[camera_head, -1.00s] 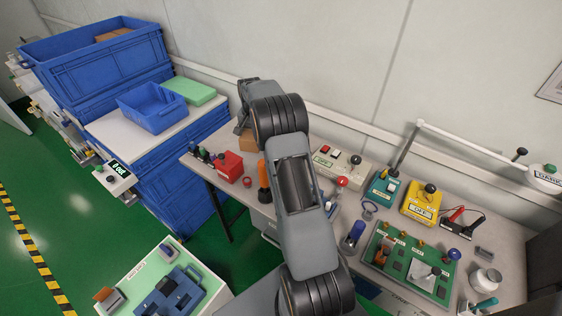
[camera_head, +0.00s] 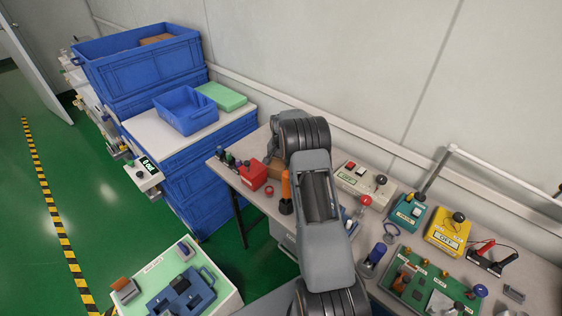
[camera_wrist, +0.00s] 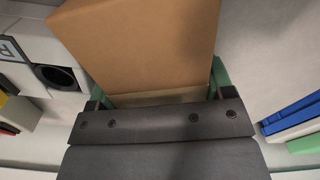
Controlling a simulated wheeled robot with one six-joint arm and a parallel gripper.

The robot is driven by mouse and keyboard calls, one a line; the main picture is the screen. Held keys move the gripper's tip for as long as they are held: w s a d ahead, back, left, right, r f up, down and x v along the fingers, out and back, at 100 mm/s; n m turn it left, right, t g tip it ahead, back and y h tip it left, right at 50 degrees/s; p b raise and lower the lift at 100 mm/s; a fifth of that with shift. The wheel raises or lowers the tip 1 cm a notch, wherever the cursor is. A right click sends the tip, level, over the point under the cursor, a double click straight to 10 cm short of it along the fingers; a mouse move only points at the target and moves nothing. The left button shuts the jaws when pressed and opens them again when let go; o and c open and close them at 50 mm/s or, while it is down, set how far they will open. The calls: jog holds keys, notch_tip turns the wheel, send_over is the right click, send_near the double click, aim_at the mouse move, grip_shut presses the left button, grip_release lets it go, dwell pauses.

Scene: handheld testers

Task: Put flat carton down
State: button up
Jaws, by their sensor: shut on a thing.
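The flat carton (camera_wrist: 140,40), a plain brown box, fills the upper middle of the wrist view. My gripper (camera_wrist: 157,88) is shut on it, with a green finger at either side of its near end. In the head view only a small brown part of the carton (camera_head: 277,168) shows, left of my arm and beside the red box. My arm hides the rest of it and most of the gripper. I cannot tell whether the carton touches the bench.
The bench (camera_head: 262,212) carries a red box (camera_head: 253,174), an orange-handled tool (camera_head: 286,190), and several testers to the right. Blue crates (camera_head: 140,62) stand at left, with a blue tray (camera_head: 186,110) and a green lid (camera_head: 222,96). A pale panel (camera_head: 215,270) stands at front left.

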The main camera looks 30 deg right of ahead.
jog(key=shift+f, duration=0.15)
jog(key=o, duration=0.9)
jog(key=shift+c, duration=0.2)
